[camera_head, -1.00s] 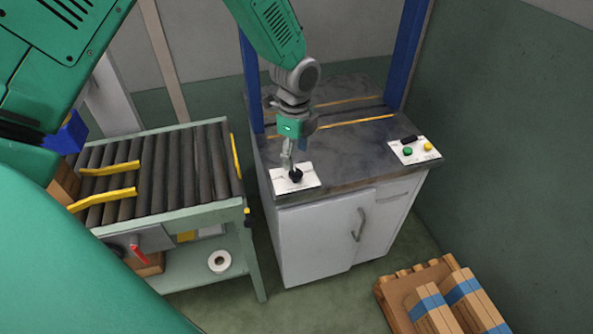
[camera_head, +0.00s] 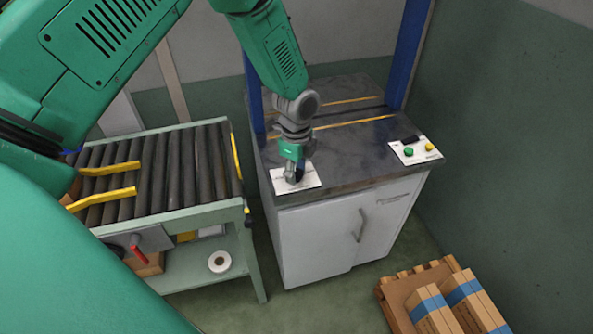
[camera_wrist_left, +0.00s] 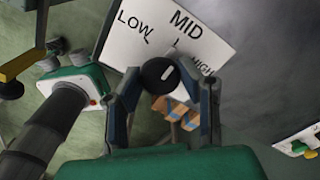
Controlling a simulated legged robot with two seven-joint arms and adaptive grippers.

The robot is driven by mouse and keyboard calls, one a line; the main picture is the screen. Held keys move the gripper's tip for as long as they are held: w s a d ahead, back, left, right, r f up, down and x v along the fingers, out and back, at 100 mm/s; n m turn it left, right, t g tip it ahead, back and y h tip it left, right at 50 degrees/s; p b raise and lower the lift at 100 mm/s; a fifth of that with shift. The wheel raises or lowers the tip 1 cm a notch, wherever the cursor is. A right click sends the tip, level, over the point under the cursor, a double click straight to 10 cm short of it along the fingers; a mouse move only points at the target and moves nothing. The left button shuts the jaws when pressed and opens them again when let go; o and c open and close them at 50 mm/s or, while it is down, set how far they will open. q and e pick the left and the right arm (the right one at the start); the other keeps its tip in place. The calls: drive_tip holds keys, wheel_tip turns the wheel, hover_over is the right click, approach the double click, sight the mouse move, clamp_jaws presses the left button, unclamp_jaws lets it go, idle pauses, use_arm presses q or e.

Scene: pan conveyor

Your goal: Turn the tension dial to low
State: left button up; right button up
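The tension dial (camera_wrist_left: 158,76) is a round black knob with a white mark, on a white plate (camera_wrist_left: 132,48) printed LOW, MID and HIGH. Its mark points up and right in the left wrist view, away from LOW. In the head view the plate (camera_head: 312,181) lies on the near left corner of the cabinet top. My left gripper (camera_head: 296,176) is down over the plate there and mostly hides the dial. In the left wrist view its two fingers (camera_wrist_left: 160,80) stand apart on either side of the dial; firm contact is not clear. My right gripper is not in view.
A roller conveyor (camera_head: 180,165) stands left of the cabinet (camera_head: 325,240). A second panel (camera_head: 418,155) with green and yellow buttons lies at the right of the top. Blue posts (camera_head: 408,50) rise behind. Cartons on a pallet (camera_head: 398,292) sit on the floor at front right.

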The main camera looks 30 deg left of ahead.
use_arm(q)
drive_tip(key=shift+n, duration=0.3)
drive_tip(key=shift+w+r+n+p, duration=0.1)
drive_tip(key=shift+n+p, duration=0.6)
drive_tip(key=shift+n, duration=0.2)
drive_tip(key=n+p, duration=0.1)
drive_tip(key=n, duration=0.1)
drive_tip(key=shift+n, duration=0.4)
drive_tip(key=n+p, duration=0.1)
drive_tip(key=n, duration=0.2)
drive_tip(key=shift+w+n, duration=0.1)
drive_tip(key=shift+n, duration=1.7)
drive_tip(key=shift+p, duration=0.3)
drive_tip(key=o, duration=1.2)
drive_tip(key=shift+c, duration=0.2)
